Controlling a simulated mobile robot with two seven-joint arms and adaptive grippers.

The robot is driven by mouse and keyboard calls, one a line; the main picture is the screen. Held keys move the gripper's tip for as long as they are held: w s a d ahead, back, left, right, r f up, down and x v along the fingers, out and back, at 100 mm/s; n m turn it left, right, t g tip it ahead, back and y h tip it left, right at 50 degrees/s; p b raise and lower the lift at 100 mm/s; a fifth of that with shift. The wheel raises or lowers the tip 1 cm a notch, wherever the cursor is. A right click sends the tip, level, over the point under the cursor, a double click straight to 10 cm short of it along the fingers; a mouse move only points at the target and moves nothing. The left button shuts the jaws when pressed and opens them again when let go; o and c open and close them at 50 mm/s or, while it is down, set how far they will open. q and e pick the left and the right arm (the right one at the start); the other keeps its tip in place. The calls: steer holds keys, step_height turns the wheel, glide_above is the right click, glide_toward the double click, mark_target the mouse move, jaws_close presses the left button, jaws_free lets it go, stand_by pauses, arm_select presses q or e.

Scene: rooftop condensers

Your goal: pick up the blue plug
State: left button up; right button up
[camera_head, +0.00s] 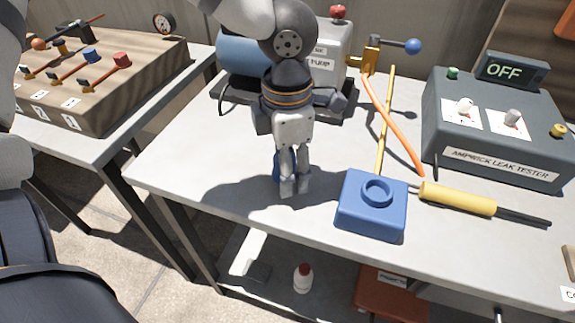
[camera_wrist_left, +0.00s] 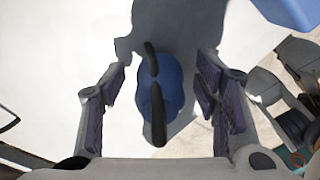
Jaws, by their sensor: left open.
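The blue plug (camera_wrist_left: 172,78) is a rounded blue body with a black bar or loop across it, seen from above in the left wrist view. In the head view only a sliver of blue plug (camera_head: 277,166) shows, mostly hidden behind my fingers. My left gripper (camera_head: 296,187) points down over the near left part of the grey bench. In the left wrist view the open fingers of the left gripper (camera_wrist_left: 163,100) stand on both sides of the plug, with gaps. I cannot tell how far the fingertips are above the bench. My right gripper is not in view.
A blue block with a ring (camera_head: 358,216) and a yellow-handled tool (camera_head: 457,198) lie to the right. The grey leak tester (camera_head: 493,150) reading OFF stands farther right. A blue-tanked pump (camera_head: 243,55) is behind my gripper. The bench's front edge is close.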

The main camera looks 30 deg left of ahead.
arm_select(q)
steer(key=shift+r, duration=0.15)
steer(key=shift+c, duration=0.3)
steer(key=c, duration=1.2)
